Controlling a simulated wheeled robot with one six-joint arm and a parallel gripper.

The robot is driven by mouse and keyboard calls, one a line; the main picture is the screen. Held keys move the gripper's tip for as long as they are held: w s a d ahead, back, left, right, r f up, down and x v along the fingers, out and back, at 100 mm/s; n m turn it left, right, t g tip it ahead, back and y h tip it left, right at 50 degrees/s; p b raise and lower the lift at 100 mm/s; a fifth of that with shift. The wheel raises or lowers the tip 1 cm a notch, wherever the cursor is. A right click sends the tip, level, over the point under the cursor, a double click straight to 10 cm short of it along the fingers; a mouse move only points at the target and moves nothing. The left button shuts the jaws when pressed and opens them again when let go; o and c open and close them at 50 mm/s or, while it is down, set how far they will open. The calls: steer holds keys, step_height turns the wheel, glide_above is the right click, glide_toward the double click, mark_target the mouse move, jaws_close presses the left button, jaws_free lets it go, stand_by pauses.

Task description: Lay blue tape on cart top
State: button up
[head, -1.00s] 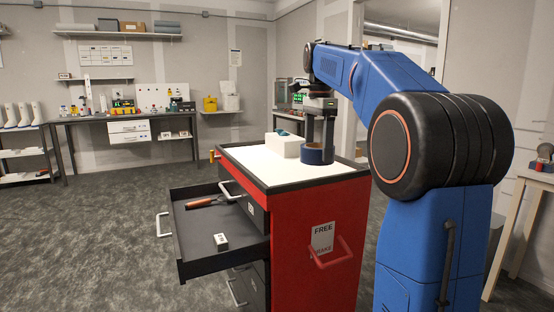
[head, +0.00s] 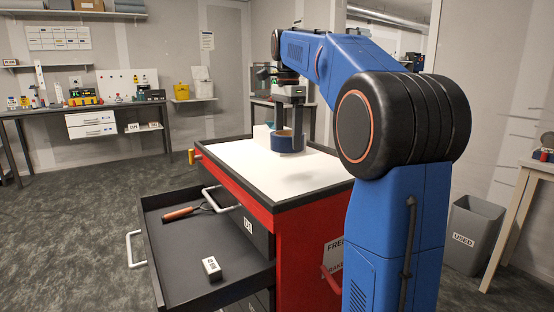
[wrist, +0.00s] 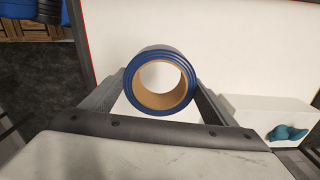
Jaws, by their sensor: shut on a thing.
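The blue tape (head: 287,143) is a wide roll with a tan core, lying flat-wise with its hole facing up. My gripper (head: 288,122) points down at it from above, over the white cart top (head: 285,185). In the wrist view the tape (wrist: 190,100) sits between the two fingers of my gripper (wrist: 160,86), which is shut on its outer sides. The tape is at or just above the cart top; I cannot tell whether it touches. The cart (head: 300,255) is red with a dark rim.
A white box (wrist: 262,118) with a teal item (wrist: 287,132) on it stands on the cart top close to the tape. An open drawer (head: 190,255) juts out left, holding an orange-handled tool (head: 180,214) and a small labelled block (head: 211,267). The near cart top is clear.

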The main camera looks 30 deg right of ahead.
steer(key=shift+f, duration=4.35)
steer(key=shift+s+f, duration=0.1)
steer(key=o, duration=1.1)
steer(key=shift+o, duration=0.2)
step_height(320, 180, up, 12)
